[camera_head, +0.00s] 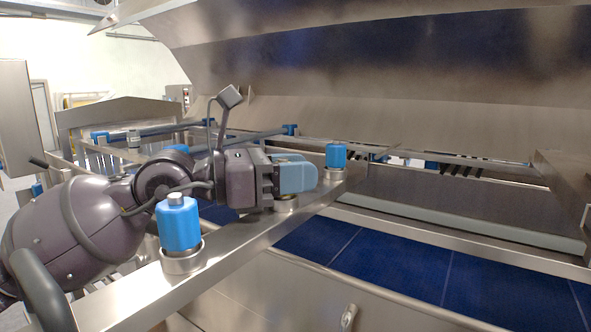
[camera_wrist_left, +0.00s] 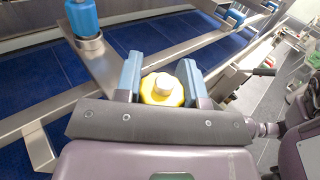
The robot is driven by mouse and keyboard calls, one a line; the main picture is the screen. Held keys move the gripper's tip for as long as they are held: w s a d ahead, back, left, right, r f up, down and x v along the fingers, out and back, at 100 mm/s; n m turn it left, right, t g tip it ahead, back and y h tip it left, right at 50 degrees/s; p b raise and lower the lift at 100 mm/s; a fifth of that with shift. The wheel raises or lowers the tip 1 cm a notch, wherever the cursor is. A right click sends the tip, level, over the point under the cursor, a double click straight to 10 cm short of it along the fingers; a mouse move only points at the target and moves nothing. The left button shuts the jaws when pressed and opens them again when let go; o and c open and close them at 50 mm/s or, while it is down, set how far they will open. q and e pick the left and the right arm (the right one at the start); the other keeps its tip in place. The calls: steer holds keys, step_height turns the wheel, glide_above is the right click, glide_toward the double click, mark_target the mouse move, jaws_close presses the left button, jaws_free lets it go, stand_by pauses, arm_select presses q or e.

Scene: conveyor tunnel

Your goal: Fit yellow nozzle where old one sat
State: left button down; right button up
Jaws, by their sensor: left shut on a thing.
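My left gripper (camera_head: 296,174) reaches in from the left above the metal rail and is shut on the yellow nozzle. In the left wrist view the yellow nozzle (camera_wrist_left: 163,93), with a pale round top, sits between the two blue-grey fingers (camera_wrist_left: 160,72). In the head view the fingers hide the nozzle. A metal ring holder (camera_head: 286,204) on the rail shows just under the fingers; I cannot tell whether the nozzle is seated in it. Blue nozzles stand upright in holders on either side, one nearer (camera_head: 179,226) and one farther (camera_head: 336,156). My right gripper is not in view.
The metal rail (camera_head: 130,300) runs diagonally beside the blue conveyor belt (camera_head: 400,275). A large steel hood (camera_head: 380,120) overhangs the back. Another blue nozzle (camera_wrist_left: 83,17) stands close to the fingers in the wrist view.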

arm_select(q)
steer(key=c, duration=0.9)
jaws_free()
steer(key=shift+o, duration=1.3)
steer(key=shift+a, duration=0.45)
steer(key=b+v, duration=0.2)
steer(key=v, duration=0.8)
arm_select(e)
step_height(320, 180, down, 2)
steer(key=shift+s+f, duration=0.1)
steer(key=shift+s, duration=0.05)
arm_select(q)
steer(key=shift+s, duration=0.1)
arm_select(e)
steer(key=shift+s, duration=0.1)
